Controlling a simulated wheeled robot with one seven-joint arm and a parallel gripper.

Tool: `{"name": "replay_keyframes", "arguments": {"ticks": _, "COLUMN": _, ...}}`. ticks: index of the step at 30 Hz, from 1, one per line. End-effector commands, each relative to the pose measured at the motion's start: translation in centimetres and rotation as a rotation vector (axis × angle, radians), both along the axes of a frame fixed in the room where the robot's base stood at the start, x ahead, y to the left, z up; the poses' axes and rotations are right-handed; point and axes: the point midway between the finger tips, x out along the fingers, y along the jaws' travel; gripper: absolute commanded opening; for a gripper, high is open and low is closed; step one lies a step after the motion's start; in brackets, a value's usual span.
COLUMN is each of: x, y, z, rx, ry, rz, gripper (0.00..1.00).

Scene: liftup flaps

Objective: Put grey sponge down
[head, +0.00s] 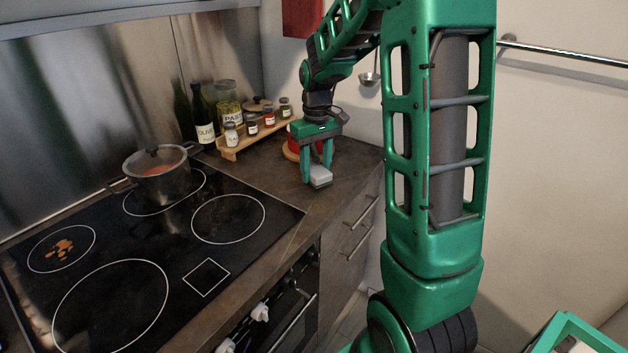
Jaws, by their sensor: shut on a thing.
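The grey sponge (320,177) is a small light-grey block between the fingertips of my green gripper (316,176). My gripper points down and is shut on the sponge. Both are over the dark countertop (345,160) right of the cooktop. The sponge is at or just above the counter surface; I cannot tell whether it touches. The fingers hide part of the sponge.
A red round item (294,140) stands just behind my gripper. A spice rack (252,133) with several jars, and bottles (203,113), stand at the back. A lidded pot (160,176) sits on the black cooktop (190,250), which has an orange-brown spill (62,249). The counter's right end is clear.

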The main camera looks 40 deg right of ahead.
Motion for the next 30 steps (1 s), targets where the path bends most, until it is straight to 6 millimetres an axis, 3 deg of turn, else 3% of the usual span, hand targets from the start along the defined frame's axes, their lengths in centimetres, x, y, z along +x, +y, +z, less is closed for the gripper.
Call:
{"name": "replay_keyframes", "arguments": {"ticks": 6, "x": -0.2, "y": 0.0, "z": -3.3, "rx": 0.001, "ry": 0.005, "rz": 0.0, "gripper": 0.18}}
{"name": "replay_keyframes", "arguments": {"ticks": 17, "x": -0.2, "y": 0.0, "z": -3.7, "rx": 0.001, "ry": 0.004, "rz": 0.0, "gripper": 0.18}}
{"name": "replay_keyframes", "arguments": {"ticks": 18, "x": -0.2, "y": 0.0, "z": -3.7, "rx": 0.0, "ry": 0.003, "rz": 0.001, "gripper": 0.47}}
{"name": "replay_keyframes", "arguments": {"ticks": 20, "x": -0.2, "y": 0.0, "z": -3.7, "rx": 0.0, "ry": 0.003, "rz": 0.001, "gripper": 0.61}}
{"name": "replay_keyframes", "arguments": {"ticks": 30, "x": -0.2, "y": 0.1, "z": -3.4, "rx": 0.0, "ry": 0.003, "rz": 0.002, "gripper": 0.61}}
